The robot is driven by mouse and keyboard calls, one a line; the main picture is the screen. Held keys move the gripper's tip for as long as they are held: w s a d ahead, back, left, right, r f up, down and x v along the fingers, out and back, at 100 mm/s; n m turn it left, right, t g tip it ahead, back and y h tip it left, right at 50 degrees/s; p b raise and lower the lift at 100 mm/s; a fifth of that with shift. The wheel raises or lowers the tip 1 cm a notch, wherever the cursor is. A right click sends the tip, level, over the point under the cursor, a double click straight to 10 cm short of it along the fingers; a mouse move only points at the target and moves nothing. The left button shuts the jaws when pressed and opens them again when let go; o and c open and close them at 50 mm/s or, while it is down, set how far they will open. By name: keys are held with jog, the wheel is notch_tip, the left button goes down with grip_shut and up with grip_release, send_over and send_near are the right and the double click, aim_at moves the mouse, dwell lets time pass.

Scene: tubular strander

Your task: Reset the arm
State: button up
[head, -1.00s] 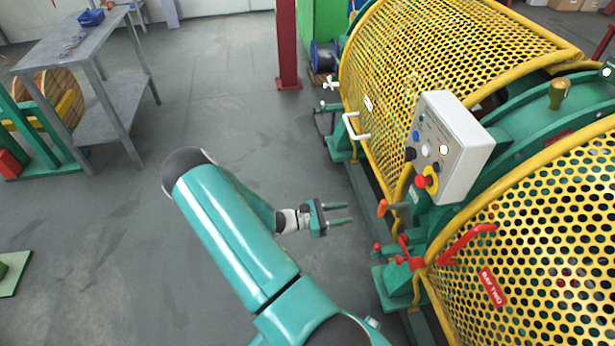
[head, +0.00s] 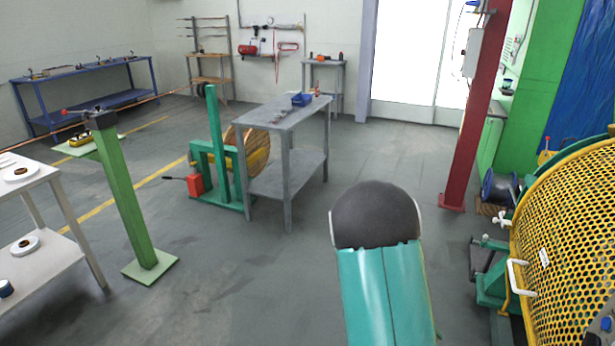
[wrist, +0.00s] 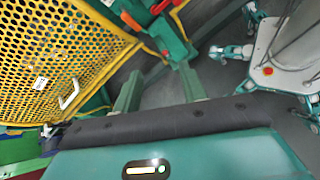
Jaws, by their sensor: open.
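My gripper (wrist: 160,78) shows in the wrist view with its two green fingers apart and nothing between them. Beyond the fingers is grey floor, with the strander's yellow perforated guard (wrist: 40,60) at the left. In the head view only a teal link of my arm shows, rising at the lower middle; the gripper is hidden there. The guard (head: 565,235) stands at the right edge of the head view, apart from my arm, with a white handle (head: 517,272). That handle also shows in the wrist view (wrist: 70,94).
A grey steel table (head: 290,118) with a blue bin (head: 302,99) stands ahead. A green post (head: 130,200) and a white table (head: 55,265) are at left. Floor between is clear.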

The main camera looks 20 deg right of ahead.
jog(key=w+a+r+m+t+y, duration=0.2)
jog(key=a+r+m+t+y, duration=0.3)
jog(key=a+r, duration=0.85)
jog(key=s+a+r+n+t+y, duration=0.1)
jog(key=s+a+r+t+y, duration=0.1)
jog(key=s+a+r+t, duration=0.3)
jog(key=a+r+t, duration=0.3)
jog(key=a+r, duration=0.4)
jog(key=a, duration=0.2)
jog(key=shift+s+r+t, duration=0.15)
jog(key=shift+r+t, duration=0.1)
jog(key=shift+t, duration=0.05)
jog(key=shift+c, duration=0.6)
jog(key=shift+d, duration=0.2)
